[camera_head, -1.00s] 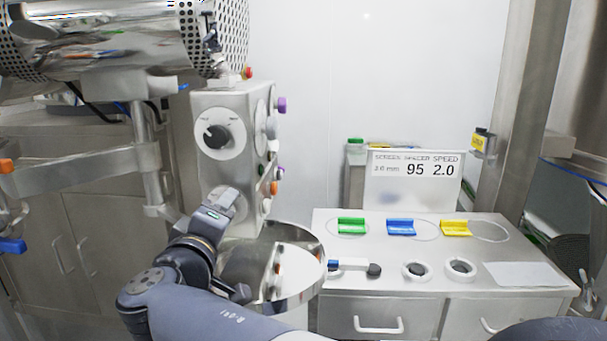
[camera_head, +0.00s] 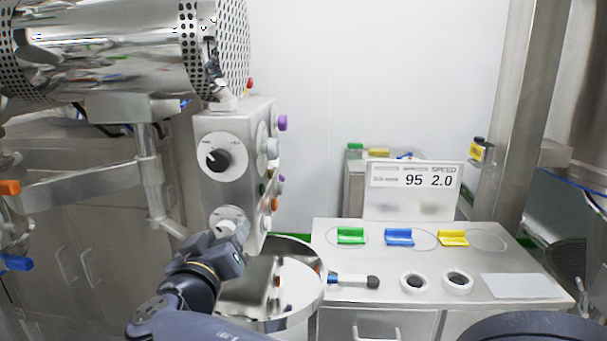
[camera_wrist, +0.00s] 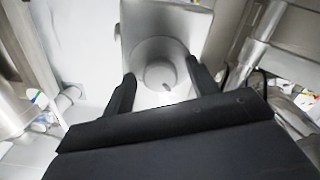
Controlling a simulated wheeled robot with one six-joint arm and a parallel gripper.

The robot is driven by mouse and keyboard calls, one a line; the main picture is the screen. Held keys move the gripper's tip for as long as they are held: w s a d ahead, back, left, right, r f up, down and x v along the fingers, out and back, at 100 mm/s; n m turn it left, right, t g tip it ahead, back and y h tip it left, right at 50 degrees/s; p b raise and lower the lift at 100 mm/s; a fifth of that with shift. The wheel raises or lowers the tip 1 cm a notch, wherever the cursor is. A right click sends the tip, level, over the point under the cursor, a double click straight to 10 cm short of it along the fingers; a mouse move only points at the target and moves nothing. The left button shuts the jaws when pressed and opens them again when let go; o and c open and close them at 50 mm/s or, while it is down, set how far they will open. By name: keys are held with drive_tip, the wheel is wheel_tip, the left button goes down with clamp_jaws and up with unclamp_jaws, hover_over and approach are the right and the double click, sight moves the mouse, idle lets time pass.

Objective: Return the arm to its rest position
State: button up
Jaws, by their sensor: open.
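My arm reaches in from the bottom of the head view. My gripper (camera_wrist: 160,85) shows in the wrist view as two dark fingers, apart and with nothing held between them. A round pale knob (camera_wrist: 160,72) on a light housing lies beyond and between the fingertips; I cannot tell whether they touch it. In the head view the wrist covers the fingers, close to the lower dial (camera_head: 229,220) of the grey control box (camera_head: 228,185). The upper dial (camera_head: 218,158) has a black knob and is clear of my arm.
A round steel vessel (camera_head: 312,297) stands right beside my wrist. The steel bench (camera_head: 340,262) at right bears green (camera_head: 351,236), blue (camera_head: 399,237) and yellow (camera_head: 453,238) pieces, two white rings and a sign (camera_head: 413,190). A perforated steel drum (camera_head: 110,45) hangs above left.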

drive_tip(key=shift+m+p, duration=2.4)
drive_tip(key=shift+p, duration=0.45)
drive_tip(key=shift+s, duration=0.45)
drive_tip(key=shift+f+b, duration=0.1)
drive_tip(key=shift+b, duration=0.2)
